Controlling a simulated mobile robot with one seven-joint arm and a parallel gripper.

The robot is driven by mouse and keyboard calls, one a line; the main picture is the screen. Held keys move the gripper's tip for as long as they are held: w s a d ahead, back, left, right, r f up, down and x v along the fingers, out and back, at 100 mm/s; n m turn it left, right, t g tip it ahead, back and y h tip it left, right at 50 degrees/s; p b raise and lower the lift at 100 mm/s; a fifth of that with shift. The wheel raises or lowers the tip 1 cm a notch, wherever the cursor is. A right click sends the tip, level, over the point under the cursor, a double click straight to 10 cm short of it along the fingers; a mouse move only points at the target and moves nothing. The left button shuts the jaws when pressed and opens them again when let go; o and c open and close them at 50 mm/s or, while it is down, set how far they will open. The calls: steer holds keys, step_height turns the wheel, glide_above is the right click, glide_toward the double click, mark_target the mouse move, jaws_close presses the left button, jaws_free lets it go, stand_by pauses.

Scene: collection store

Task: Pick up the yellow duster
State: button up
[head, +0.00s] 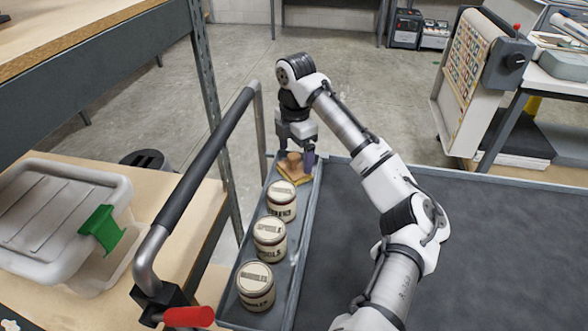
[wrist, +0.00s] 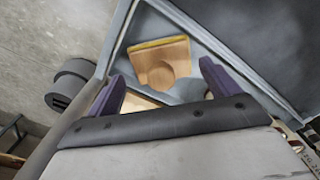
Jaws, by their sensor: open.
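The yellow duster (head: 293,176) sits at the far end of a narrow grey tray (head: 236,284); it has a wooden top with a round knob and a yellow lower edge. In the wrist view the duster (wrist: 161,62) lies just ahead of and between the purple fingertips. My gripper (head: 297,153) is above the duster, pointing down, with its fingers apart and nothing held. It also shows in the wrist view (wrist: 163,82). Part of the duster is hidden behind the fingers in the head view.
Several labelled lidded jars, the closest one (head: 281,202) near the duster, stand in the tray's row. A dark handrail (head: 212,150) runs along the left. A dark flat surface (head: 480,240) lies right. A plastic box (head: 62,215) stands on the left bench.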

mark_target(297, 154)
steer(key=f+p, duration=0.1)
steer(key=f, duration=0.3)
steer(key=shift+d, duration=0.2)
steer(key=c, duration=0.8)
steer(key=shift+o, duration=0.2)
step_height(297, 154, up, 20)
